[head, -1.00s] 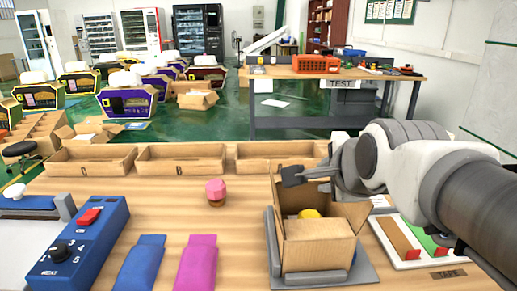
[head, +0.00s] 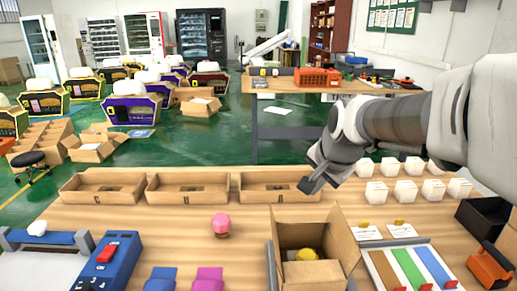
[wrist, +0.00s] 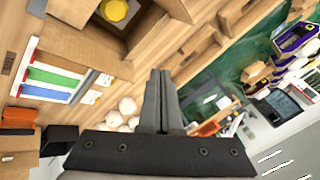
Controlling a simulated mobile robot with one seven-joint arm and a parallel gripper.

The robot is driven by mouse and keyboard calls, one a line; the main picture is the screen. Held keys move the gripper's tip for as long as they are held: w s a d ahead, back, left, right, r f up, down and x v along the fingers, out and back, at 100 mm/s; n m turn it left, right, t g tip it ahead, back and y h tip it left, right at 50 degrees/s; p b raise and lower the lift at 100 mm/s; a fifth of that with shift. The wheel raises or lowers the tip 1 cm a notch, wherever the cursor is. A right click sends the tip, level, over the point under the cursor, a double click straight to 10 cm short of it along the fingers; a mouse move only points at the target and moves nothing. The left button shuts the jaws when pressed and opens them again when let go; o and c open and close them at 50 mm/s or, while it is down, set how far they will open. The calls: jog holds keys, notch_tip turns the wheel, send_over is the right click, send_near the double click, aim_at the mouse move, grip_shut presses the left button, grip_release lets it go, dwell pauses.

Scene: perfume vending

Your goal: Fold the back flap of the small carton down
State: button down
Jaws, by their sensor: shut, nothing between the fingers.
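The small carton (head: 318,274) stands open near the front right of the table, on a grey plate. A yellow round thing (head: 307,254) lies inside it and also shows in the wrist view (wrist: 114,10). The carton's right flap (head: 343,238) stands up.
Open bins (head: 187,189) line the table's back edge. White faceted pieces (head: 405,184) stand at right, above a tray with coloured strips (head: 409,268). A pink-topped item (head: 221,225) stands left of the carton. A blue control box (head: 104,262) is at front left.

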jog(key=w+r+n+g+p, duration=0.25)
jog(key=w+n+p, duration=0.2)
jog(key=p, duration=0.25)
jog(key=n+g+p, duration=0.3)
jog(key=n+p, duration=0.3)
jog(key=p, duration=0.1)
send_over(302, 222)
jog(key=w, duration=0.1)
jog(key=shift+m+t+h, duration=0.25)
jog(key=shift+h, duration=0.05)
jog(key=f, duration=1.1)
jog(key=shift+w, duration=0.2)
jog(key=s+f, duration=0.1)
jog(key=f, duration=0.2)
jog(key=shift+s, duration=0.35)
jog(key=shift+s+f, duration=0.25)
jog(key=shift+f, duration=0.15)
jog(key=shift+f, duration=0.1)
